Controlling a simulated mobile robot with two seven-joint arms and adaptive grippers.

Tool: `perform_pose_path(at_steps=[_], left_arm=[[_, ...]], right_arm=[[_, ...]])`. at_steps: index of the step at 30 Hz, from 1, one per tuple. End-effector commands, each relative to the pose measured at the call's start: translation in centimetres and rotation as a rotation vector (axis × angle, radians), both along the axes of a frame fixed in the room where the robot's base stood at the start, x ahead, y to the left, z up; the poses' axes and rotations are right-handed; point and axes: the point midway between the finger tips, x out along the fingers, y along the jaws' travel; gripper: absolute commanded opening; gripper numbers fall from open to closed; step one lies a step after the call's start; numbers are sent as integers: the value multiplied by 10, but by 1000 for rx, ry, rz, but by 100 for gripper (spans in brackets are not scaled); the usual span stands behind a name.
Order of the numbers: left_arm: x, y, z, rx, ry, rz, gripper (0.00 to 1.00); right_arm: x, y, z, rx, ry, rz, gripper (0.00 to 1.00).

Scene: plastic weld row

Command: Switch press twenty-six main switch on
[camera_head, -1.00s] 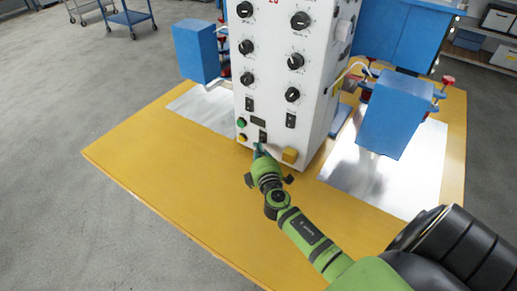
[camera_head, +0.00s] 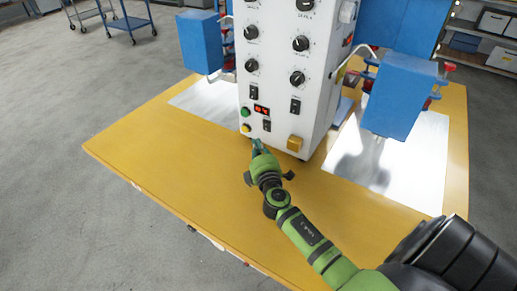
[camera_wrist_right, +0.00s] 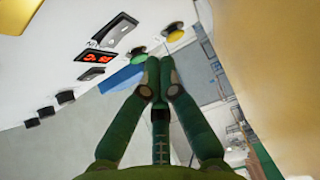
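The white control cabinet (camera_head: 285,75) stands on the yellow table. Low on its front is a black rocker switch (camera_head: 267,126), below a small display (camera_head: 261,109) lit with red digits. The rocker (camera_wrist_right: 116,30) and lit display (camera_wrist_right: 95,56) also show in the right wrist view. My right gripper (camera_head: 257,144) is just below and in front of the rocker, apparently apart from it. Its two green fingers (camera_wrist_right: 157,65) meet at their tips, with nothing between them. My left gripper is in neither view.
A green button (camera_head: 245,112) and a yellow one (camera_head: 246,127) sit left of the rocker. Blue units (camera_head: 398,98) flank the cabinet. The table's front left (camera_head: 160,150) is clear.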

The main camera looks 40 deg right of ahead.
Motion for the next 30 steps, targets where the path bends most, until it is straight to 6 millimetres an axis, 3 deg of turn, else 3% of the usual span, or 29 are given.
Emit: perform_pose_path(at_steps=[3, 7, 12, 17, 30], left_arm=[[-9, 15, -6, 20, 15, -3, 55], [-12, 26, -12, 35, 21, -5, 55], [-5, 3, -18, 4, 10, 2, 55], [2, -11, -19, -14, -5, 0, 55], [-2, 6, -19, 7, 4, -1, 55]], right_arm=[[-32, 13, -7, 2, 3, 0, 0], [-58, 23, -9, 1, 3, 0, 0], [-82, 33, -10, 2, 1, 0, 0], [-92, 37, -9, 0, 1, -1, 0], [-93, 38, -8, 0, 0, -1, 0]])
